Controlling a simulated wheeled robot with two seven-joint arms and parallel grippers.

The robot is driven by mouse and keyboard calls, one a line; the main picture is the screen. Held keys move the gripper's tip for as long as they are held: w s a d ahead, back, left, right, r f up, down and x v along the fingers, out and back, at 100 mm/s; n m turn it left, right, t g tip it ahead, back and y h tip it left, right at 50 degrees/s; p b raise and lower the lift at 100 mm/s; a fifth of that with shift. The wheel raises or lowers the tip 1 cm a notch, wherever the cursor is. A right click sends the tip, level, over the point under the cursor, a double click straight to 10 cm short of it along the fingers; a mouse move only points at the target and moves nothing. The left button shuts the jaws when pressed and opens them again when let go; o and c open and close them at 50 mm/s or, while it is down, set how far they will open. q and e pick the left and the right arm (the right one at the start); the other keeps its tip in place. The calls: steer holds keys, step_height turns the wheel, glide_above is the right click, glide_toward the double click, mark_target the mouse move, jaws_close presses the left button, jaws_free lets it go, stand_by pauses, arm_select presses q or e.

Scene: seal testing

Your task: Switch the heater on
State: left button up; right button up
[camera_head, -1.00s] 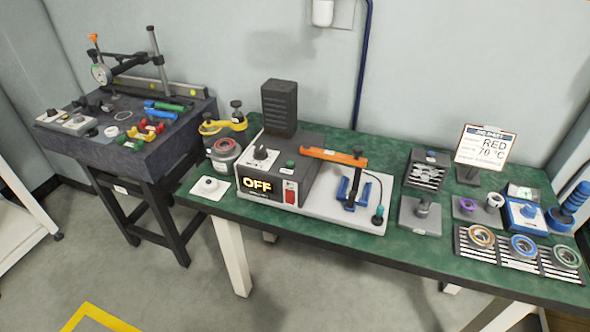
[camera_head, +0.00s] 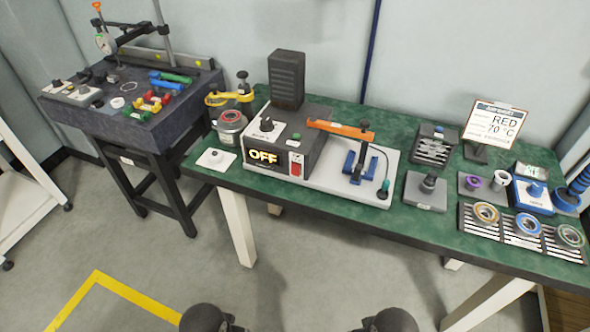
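The heater (camera_head: 300,140) is a grey box on a white base plate, on the green bench top. Its display (camera_head: 263,157) reads OFF in lit letters. A red switch (camera_head: 296,163) sits on its front face, right of the display. An orange arm (camera_head: 340,129) reaches out to the right over a blue stand (camera_head: 361,168). Two dark rounded parts of mine show at the bottom edge. I cannot make out either gripper's fingers.
The green bench (camera_head: 420,229) also holds a sign (camera_head: 494,125) reading RED 70 °C, a tray of rings (camera_head: 522,232) and a yellow-handled pot (camera_head: 229,124). A dark granite table (camera_head: 150,130) stands left. Floor in front is clear, with yellow tape (camera_head: 140,299).

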arm_select(q)
jaws_close()
stand_by(0.8)
stand_by(0.6)
